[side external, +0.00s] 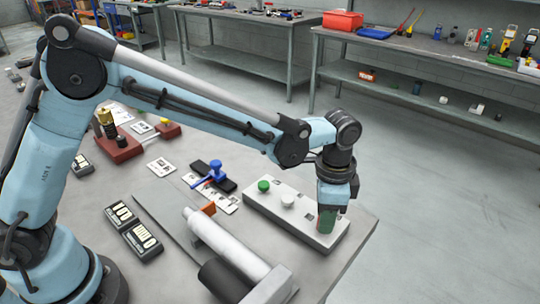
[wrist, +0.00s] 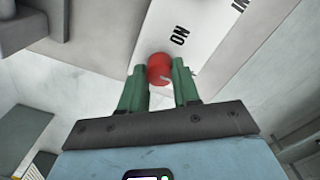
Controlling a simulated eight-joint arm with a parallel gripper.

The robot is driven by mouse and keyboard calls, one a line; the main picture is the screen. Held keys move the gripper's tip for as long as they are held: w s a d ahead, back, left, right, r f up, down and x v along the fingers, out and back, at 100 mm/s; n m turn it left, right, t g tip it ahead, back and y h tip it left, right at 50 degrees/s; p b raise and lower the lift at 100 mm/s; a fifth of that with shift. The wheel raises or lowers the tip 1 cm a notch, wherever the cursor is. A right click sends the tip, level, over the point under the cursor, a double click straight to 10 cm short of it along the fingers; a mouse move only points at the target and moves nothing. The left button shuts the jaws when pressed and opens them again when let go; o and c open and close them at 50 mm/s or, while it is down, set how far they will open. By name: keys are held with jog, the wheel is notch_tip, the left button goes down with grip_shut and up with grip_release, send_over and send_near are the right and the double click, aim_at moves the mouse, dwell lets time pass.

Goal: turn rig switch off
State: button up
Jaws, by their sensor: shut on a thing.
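My gripper (side external: 327,222) points down at the panel's right end. In the wrist view, the green fingers of my gripper (wrist: 158,68) are shut on a red knob (wrist: 160,67), one finger on each side. The red knob stands at the end of the white panel (wrist: 205,35), near the printed word "ON". In the side external view the fingers hide the red knob.
A grey cylinder (side external: 222,245) on a metal fixture lies in front of the panel. A blue clamp-like part (side external: 209,172) stands behind it to the left. Two dark meters (side external: 143,240) sit near my base. The bench edge is close on the right.

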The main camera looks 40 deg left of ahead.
dwell(0.4)
jog(key=o, duration=1.1)
jog(key=shift+c, duration=0.2)
jog(key=shift+r, duration=0.15)
notch_tip(320, 180, up, 12)
jog(key=shift+a, duration=0.1)
